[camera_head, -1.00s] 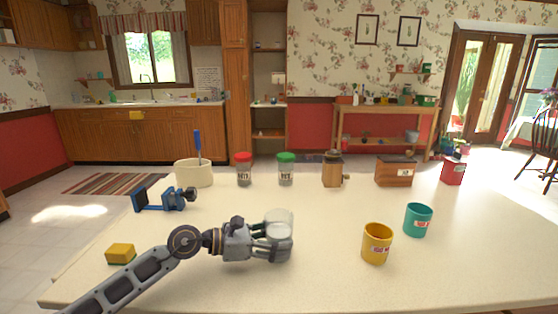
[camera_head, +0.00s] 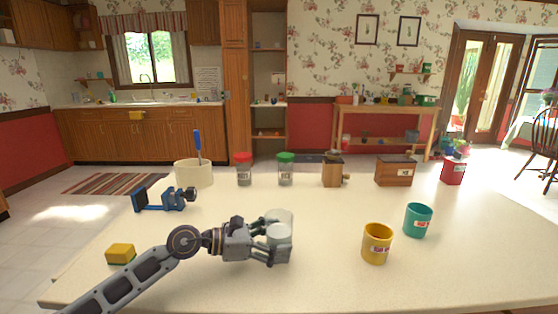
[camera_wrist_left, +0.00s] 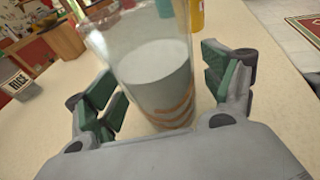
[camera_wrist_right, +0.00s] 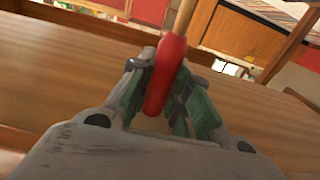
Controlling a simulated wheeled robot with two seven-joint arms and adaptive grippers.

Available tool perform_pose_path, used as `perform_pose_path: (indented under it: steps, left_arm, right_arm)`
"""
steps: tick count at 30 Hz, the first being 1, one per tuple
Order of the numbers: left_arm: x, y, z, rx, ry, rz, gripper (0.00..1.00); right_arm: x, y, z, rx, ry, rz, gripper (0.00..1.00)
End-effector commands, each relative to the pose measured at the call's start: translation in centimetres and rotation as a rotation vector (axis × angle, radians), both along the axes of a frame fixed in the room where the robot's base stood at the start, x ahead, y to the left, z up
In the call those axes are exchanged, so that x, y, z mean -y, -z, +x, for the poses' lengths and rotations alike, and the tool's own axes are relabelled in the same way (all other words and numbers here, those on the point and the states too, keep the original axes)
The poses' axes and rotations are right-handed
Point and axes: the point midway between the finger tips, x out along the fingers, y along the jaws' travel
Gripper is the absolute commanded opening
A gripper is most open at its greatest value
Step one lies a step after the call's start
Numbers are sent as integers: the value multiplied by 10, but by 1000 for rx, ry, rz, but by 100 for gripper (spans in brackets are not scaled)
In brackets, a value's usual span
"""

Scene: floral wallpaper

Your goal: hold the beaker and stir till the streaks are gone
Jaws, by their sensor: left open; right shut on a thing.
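The clear glass beaker (camera_head: 279,226) stands on the pale table, partly hidden by my left gripper (camera_head: 281,240). In the left wrist view the beaker (camera_wrist_left: 152,75) holds pale grey-white liquid with orange-brown streaks low down. My left gripper (camera_wrist_left: 165,85) is open, with one green-padded finger on each side of the beaker; a gap shows at the left finger. In the right wrist view my right gripper (camera_wrist_right: 165,100) is shut on the red handle of a stirrer (camera_wrist_right: 168,70), whose wooden shaft runs up out of view. The right arm is not in the head view.
A yellow mug (camera_head: 376,243) and a teal mug (camera_head: 418,220) stand right of the beaker. A yellow sponge (camera_head: 120,253) and blue clamp (camera_head: 165,199) lie left. A crock (camera_head: 194,173), jars (camera_head: 285,169), a grinder (camera_head: 333,171) and boxes line the back. The front right is clear.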

Motion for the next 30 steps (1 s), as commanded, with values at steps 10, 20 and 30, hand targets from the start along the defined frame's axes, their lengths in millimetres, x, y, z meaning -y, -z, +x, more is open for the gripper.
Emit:
perform_pose_path:
  steps: [10, 20, 30]
  left_arm:
    - [-20, -3, -6, -1, -1, 1, 83]
    - [-55, -10, -16, -1, -2, 2, 83]
    - [-90, -18, -27, -2, -2, 0, 83]
  right_arm:
    - [0, 0, 0, 0, 0, 0, 0]
    - [0, 0, 0, 0, 0, 0, 0]
    - [0, 0, 0, 0, 0, 0, 0]
